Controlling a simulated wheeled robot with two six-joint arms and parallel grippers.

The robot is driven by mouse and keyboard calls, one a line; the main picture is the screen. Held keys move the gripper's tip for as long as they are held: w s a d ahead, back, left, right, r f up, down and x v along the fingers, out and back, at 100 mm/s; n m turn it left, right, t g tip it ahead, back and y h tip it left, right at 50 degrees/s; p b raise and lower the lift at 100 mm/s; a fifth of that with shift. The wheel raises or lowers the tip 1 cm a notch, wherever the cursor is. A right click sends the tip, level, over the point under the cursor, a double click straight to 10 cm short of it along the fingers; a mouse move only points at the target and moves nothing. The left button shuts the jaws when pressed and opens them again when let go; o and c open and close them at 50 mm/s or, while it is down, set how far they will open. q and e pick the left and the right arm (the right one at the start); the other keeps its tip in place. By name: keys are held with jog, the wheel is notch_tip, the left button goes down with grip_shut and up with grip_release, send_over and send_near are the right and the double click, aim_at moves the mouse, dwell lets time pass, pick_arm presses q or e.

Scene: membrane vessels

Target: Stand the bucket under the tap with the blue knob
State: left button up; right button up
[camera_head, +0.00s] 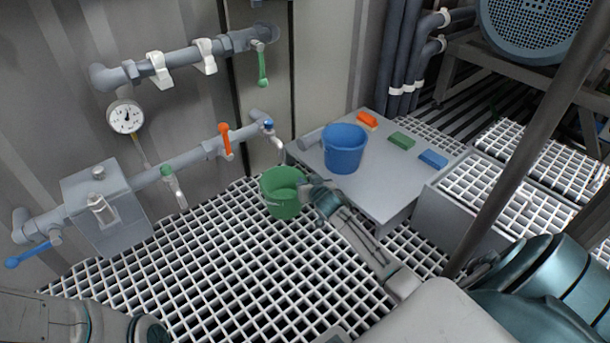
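The tap with the blue knob (268,125) is at the right end of the lower wall pipe, its pale spout (279,146) bent downward. A green bucket (281,203) is upright just below that spout in the picture; whether it rests on the grating or hangs slightly above it is hard to tell. My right gripper (308,190) is at the bucket's right rim and appears shut on it, its fingertips partly hidden. A blue bucket (345,150) stands on the grey table. Part of my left arm shows at the bottom left; its gripper is out of view.
The grey table (375,185) also carries orange (367,119), green (402,140) and blue (433,159) blocks. Open grating (215,265) lies in front.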

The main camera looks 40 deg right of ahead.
jog(key=p+v, duration=0.3)
jog(key=v, duration=0.5)
jog(key=shift+s+p, duration=0.2)
jog(key=shift+p, duration=0.1)
